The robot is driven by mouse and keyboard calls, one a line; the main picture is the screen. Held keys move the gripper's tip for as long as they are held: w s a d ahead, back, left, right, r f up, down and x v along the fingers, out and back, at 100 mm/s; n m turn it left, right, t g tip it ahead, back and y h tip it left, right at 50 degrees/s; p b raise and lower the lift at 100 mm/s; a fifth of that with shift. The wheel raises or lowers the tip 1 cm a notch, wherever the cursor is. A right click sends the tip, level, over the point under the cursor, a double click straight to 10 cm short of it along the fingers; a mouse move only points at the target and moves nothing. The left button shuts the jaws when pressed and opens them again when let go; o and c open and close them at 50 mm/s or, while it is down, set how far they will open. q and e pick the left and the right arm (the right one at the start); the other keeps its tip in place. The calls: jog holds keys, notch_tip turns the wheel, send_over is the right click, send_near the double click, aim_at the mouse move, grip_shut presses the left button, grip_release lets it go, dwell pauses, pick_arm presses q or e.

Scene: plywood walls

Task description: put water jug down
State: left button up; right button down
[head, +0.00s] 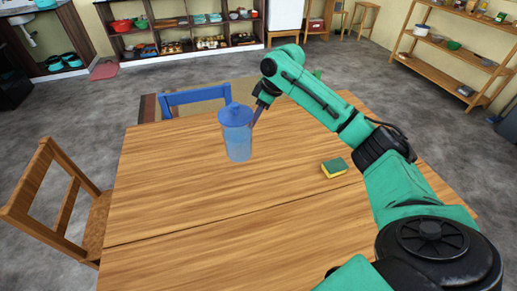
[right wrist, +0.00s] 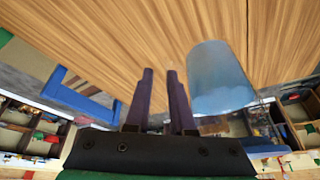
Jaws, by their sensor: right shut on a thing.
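The water jug (head: 237,142) is a clear blue, upright vessel with a blue lid and some water inside. In the head view it is at the far middle part of the wooden table (head: 190,220). My right gripper (head: 257,113) reaches it from its right side and is shut on it. In the right wrist view the jug (right wrist: 218,80) is just right of the two dark fingers (right wrist: 160,73). The part between the fingers cannot be made out. I cannot tell whether the jug's base touches the tabletop. My left gripper is not in view.
A green and yellow sponge (head: 334,168) lies on the table right of the jug. A blue chair (head: 196,97) stands at the far edge and a wooden chair (head: 50,200) at the left. The table's left and front parts are clear. Shelves line the walls.

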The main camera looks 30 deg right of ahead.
notch_tip(320, 180, down, 15)
jog(key=shift+r+p, duration=0.1)
jog(key=shift+p, duration=0.55)
jog(key=c, duration=0.8)
grip_release()
jog(key=shift+o, duration=0.2)
jog(key=v, duration=1.2)
jog(key=shift+b, duration=0.4)
